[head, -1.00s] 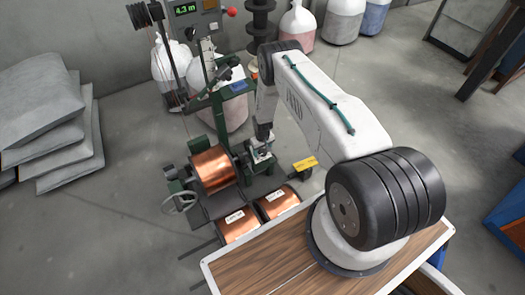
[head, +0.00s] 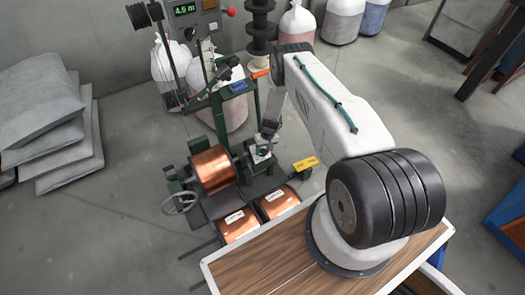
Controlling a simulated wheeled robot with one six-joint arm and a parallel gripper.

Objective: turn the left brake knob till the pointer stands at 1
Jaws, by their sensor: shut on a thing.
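My gripper (head: 266,143) points down at the right end of the winding machine, just right of the copper spool (head: 211,168). It is shut on a brake knob, which the jaws and wrist hide. A small pale plate (head: 261,156) shows just below the jaws. The pointer and the numbers are too small to read from here, and I cannot make out a second knob.
Two copper spools lie in front of the machine, one at the left (head: 238,226) and one at the right (head: 279,203). A handwheel (head: 180,203) is at the left.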

